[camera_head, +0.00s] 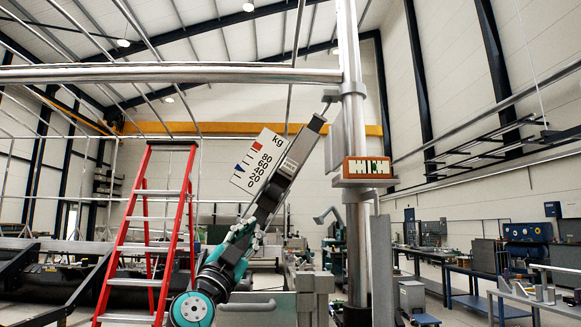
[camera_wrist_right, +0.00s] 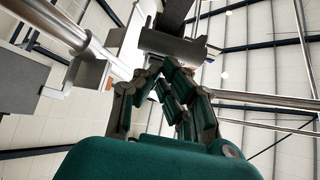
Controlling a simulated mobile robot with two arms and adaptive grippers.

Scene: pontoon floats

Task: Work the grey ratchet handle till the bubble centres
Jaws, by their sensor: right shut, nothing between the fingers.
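The grey ratchet handle (camera_head: 303,145) appears as a long, dark-grey tilted bar, running from my right gripper up toward the post. My right gripper (camera_head: 257,222) is at the bar's lower end, its fingers shut with nothing between them. In the right wrist view the fingers (camera_wrist_right: 178,82) close just below a grey block (camera_wrist_right: 178,46) on a dark bar; I cannot tell whether they touch. The spirit level (camera_head: 368,171) is an orange-brown block with a pale greenish vial, on a bracket on the post. Its bubble is too small to place. My left gripper is out of view.
A vertical metal post (camera_head: 353,120) meets a horizontal rail (camera_head: 170,74). A white kg scale board (camera_head: 256,165) stands close behind the bar. A red stepladder (camera_head: 120,255) is at left. Workbenches (camera_head: 470,275) stand at right, with open floor before them.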

